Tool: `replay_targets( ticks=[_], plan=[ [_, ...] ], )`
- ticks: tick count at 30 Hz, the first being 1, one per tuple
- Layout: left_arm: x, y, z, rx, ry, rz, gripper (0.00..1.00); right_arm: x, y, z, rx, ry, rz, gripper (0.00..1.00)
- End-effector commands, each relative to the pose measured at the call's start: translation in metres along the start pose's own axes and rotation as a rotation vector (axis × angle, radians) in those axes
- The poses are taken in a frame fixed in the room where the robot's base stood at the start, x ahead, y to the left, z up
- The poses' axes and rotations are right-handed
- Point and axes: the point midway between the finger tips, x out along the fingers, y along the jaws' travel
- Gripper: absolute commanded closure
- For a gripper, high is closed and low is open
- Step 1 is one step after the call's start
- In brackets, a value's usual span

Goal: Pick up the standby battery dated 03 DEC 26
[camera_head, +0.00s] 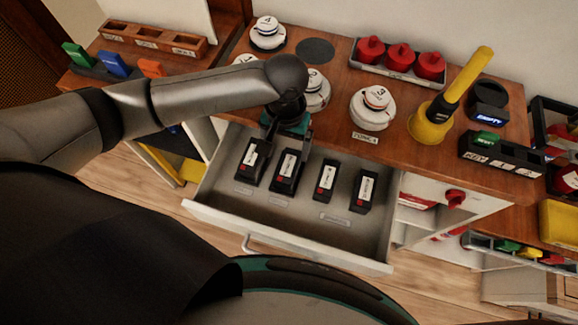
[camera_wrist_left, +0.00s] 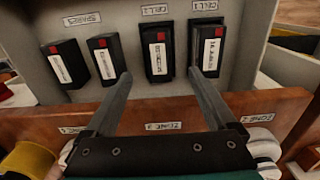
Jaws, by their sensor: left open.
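Several black batteries with white labels and red marks lie in a row in the open drawer (camera_head: 290,215): a first (camera_head: 251,163), a second (camera_head: 288,170), a third (camera_head: 326,180) and a fourth (camera_head: 364,191). Their label dates are too small to read. In the left wrist view the order is reversed: the CELL 1 battery (camera_wrist_left: 208,50) is at right, beside the CELL 2 battery (camera_wrist_left: 157,52), with two spares (camera_wrist_left: 105,60) (camera_wrist_left: 66,64) at left. My left gripper (camera_head: 281,138) is open and empty over the drawer's back edge; its fingers (camera_wrist_left: 161,75) straddle the CELL 2 battery's line of sight. My right gripper is out of view.
The drawer's front floor is clear.

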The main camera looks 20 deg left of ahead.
Motion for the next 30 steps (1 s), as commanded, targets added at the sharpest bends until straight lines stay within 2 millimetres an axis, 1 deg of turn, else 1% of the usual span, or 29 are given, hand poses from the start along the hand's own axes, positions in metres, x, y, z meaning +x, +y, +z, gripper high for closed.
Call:
replay_targets(
  ticks=[1, 4, 7, 13, 18, 21, 24, 30],
  plan=[
    [0.015, 0.0, 0.0, -0.001, -0.002, -0.001, 0.1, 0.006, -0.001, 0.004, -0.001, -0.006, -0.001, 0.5],
    [0.033, 0.001, 0.0, 0.001, -0.002, 0.0, 0.1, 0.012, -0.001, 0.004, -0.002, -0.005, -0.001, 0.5],
    [0.044, 0.001, 0.0, 0.001, 0.0, 0.001, 0.1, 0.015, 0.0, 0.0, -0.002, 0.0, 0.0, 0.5],
    [0.056, 0.001, -0.001, 0.002, 0.001, 0.001, 0.1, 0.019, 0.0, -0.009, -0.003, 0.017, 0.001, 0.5],
    [0.083, 0.003, -0.005, 0.001, 0.0, 0.0, 0.1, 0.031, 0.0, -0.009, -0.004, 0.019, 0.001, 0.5],
    [0.095, 0.003, -0.004, 0.002, 0.0, 0.0, 0.1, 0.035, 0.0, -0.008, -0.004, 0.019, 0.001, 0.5],
    [0.101, 0.003, -0.004, 0.002, 0.001, 0.001, 0.1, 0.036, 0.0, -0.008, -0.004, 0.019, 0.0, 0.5],
    [0.101, 0.003, -0.004, 0.002, 0.002, 0.001, 0.1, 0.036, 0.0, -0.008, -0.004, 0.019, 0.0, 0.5]
  ],
)
